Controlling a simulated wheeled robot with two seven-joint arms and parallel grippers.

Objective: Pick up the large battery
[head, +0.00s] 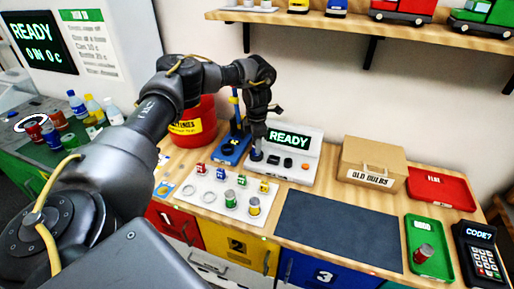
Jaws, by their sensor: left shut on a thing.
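A white tray (215,205) on the wooden counter holds several batteries. Small ones stand in its back row; a larger green battery (230,198) and a larger yellow battery (254,206) stand upright in the front row, beside two empty rings. A red battery with a silver top (422,253) is in the green tray (440,228) at the right. My left gripper (257,147) points down in front of the grey tester (298,165), whose screen reads READY. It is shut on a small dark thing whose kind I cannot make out. My right gripper is not in view.
A blue stand (233,147) and a red bin (194,130) are close to my left arm. A dark mat (330,228) is bare. A cardboard box (370,158), red tray (440,187) and keypad terminal (480,252) are at the right. A shelf (370,27) hangs above.

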